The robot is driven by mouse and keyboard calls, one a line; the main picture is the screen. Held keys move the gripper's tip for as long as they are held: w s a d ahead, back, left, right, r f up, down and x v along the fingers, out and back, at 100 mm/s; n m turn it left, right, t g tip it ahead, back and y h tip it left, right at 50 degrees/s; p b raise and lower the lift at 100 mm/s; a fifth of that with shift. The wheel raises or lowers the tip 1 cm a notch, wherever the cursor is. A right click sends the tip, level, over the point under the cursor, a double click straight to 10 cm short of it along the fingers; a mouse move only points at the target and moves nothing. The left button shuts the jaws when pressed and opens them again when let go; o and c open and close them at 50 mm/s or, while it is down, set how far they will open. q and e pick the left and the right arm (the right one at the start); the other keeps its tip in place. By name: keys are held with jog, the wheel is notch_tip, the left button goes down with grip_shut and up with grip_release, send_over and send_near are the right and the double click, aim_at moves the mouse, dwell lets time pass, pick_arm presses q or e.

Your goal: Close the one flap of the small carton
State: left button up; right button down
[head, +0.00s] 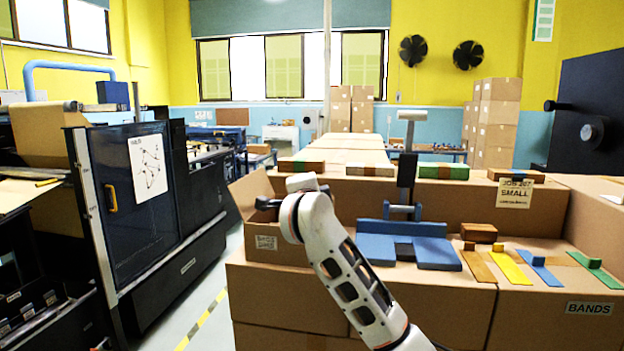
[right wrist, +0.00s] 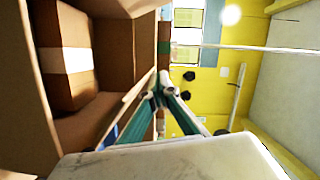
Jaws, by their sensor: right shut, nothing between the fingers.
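The small carton (head: 265,229) is a brown cardboard box with a white label on its near face, left of centre in the head view. Its one flap (head: 247,190) stands raised and tilted outward on the left side. My right gripper (head: 263,203) is shut and empty, over the carton beside the flap. In the right wrist view its fingertips (right wrist: 164,82) meet beside the carton's cardboard edge; I cannot tell whether they touch it. Inside the carton a brown box with a white band (right wrist: 68,60) shows, so the carton is open there. My left gripper is out of view.
Blue pads (head: 401,243) lie right of the carton, behind my right forearm. Coloured bands (head: 510,267) and a small brown block (head: 478,232) lie farther right. A dark machine (head: 135,210) stands at the left, with clear floor (head: 215,285) before it.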

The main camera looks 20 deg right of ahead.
jog(key=shift+w+a+f+n+g, duration=0.1)
jog(key=shift+n+g, duration=0.05)
jog(key=shift+n, duration=0.3)
jog(key=shift+w+a+f+n+g, duration=0.1)
jog(key=shift+n+g, duration=0.05)
jog(key=shift+n, duration=0.3)
jog(key=f+n, duration=0.1)
jog(key=a+f+n, duration=0.1)
jog(key=n+g, duration=0.1)
jog(key=shift+w+a+f, duration=0.25)
jog(key=shift+w+f, duration=0.15)
jog(key=shift+f+n+h, duration=0.2)
jog(key=shift+n+h, duration=0.1)
jog(key=shift+n, duration=0.2)
jog(key=shift+w+a+f, duration=0.1)
jog(key=shift+a+f, duration=0.1)
jog(key=shift+f, duration=0.4)
